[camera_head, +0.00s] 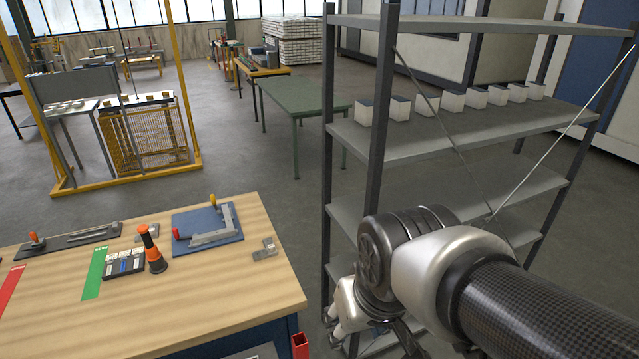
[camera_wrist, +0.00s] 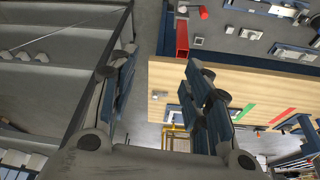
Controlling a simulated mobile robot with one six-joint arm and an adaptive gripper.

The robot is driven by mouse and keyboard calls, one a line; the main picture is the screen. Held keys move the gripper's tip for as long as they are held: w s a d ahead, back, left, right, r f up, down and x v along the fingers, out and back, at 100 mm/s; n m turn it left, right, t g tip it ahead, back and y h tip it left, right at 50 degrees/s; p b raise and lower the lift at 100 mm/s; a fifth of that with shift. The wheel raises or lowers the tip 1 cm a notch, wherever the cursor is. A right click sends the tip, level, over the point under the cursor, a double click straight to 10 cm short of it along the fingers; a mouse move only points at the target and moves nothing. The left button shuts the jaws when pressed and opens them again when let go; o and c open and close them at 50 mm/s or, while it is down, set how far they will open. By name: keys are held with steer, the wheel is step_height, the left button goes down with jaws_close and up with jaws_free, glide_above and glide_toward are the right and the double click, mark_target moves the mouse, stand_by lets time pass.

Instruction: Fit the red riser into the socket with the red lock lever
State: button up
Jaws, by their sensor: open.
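A red square upright (camera_head: 300,345), which may be the red riser, stands at the front right corner of the bench and is cut by the lower picture edge. In the wrist view a red square tube (camera_wrist: 182,38) shows beside the bench edge. A small red lever or knob (camera_wrist: 203,12) lies near a pale metal fitting (camera_wrist: 184,9) at the top of the wrist view; I cannot tell whether this is the socket. My gripper (camera_wrist: 160,62) is open, with nothing between its fingers. In the head view its fingers are mostly hidden by the arm.
The wooden bench (camera_head: 220,290) carries a blue plate (camera_head: 188,222) with a metal bracket and red and yellow handles, an orange-black tool (camera_head: 152,250) and a dark tray (camera_head: 125,264). A grey shelf rack (camera_head: 440,135) with white boxes stands close beside my arm.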

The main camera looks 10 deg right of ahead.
steer(key=s+d+r+m, duration=0.1)
steer(key=s+d, duration=0.3)
steer(key=s, duration=0.4)
steer(key=shift+s+m+t+h, duration=0.25)
steer(key=shift+m+t+h, duration=0.05)
step_height(320, 180, down, 17)
steer(key=b, duration=1.7)
steer(key=shift+f, duration=0.15)
steer(key=shift+c, duration=0.2)
